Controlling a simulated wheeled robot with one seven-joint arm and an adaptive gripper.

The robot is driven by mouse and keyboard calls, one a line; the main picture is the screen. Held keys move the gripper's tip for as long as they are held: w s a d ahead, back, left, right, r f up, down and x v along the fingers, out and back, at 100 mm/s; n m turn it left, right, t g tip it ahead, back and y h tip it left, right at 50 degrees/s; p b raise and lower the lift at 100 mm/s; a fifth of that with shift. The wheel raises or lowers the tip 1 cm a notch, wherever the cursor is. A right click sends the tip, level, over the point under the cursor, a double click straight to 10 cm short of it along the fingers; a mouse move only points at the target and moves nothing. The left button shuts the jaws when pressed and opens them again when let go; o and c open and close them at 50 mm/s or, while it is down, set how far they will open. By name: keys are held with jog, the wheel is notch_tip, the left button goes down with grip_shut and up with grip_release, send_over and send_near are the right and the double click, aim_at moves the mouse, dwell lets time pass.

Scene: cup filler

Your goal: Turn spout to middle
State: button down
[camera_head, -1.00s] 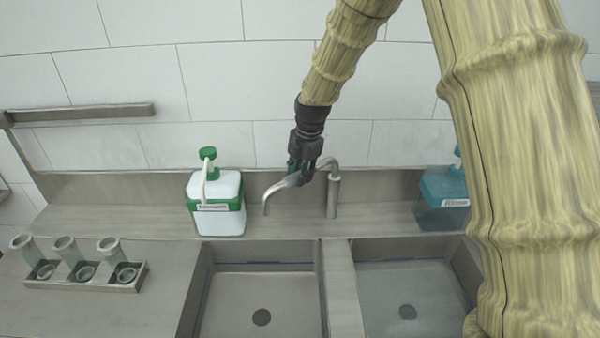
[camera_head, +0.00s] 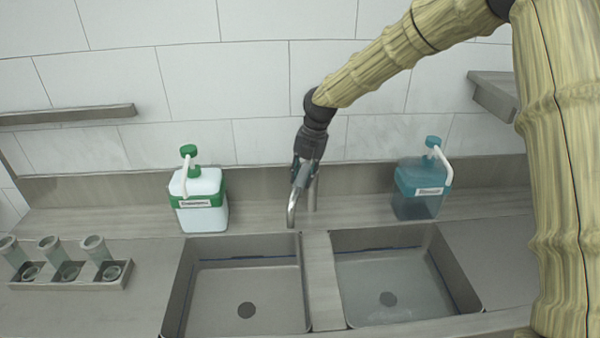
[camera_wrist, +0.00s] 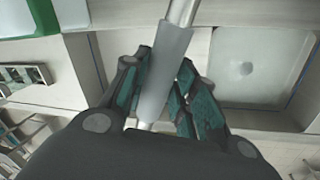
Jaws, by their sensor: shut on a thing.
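The metal spout (camera_head: 294,205) rises from the ledge behind the two sinks and points toward the front, its tip near the back end of the divider (camera_head: 321,280), slightly on the left basin's side. My gripper (camera_head: 304,172) is shut on the spout. In the wrist view, the grey sleeve of the spout (camera_wrist: 166,68) lies between the teal-padded fingers of my gripper (camera_wrist: 163,92). The spout's base and upper bend are partly hidden behind my gripper in the head view.
A white and green dispenser (camera_head: 200,203) stands left of the spout, and a blue dispenser (camera_head: 420,190) stands to the right. The left basin (camera_head: 240,285) and right basin (camera_head: 400,275) lie in front. A rack with cups (camera_head: 70,278) is at far left.

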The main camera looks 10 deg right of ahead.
jog(key=shift+s+d+r+n+g+p, duration=0.15)
jog(key=shift+s+d+n+p, duration=0.1)
jog(key=shift+d+n, duration=0.85)
jog(key=shift+s+d+n+g+p, duration=0.2)
jog(key=shift+d+n, duration=0.6)
jog(key=shift+d, duration=0.55)
jog(key=shift+s, duration=0.1)
jog(key=c, duration=1.1)
grip_release()
jog(key=shift+c, duration=0.2)
notch_tip(320, 180, up, 12)
jog(key=d, duration=0.2)
jog(key=shift+s+d+f, duration=0.15)
jog(key=shift+d+f, duration=0.05)
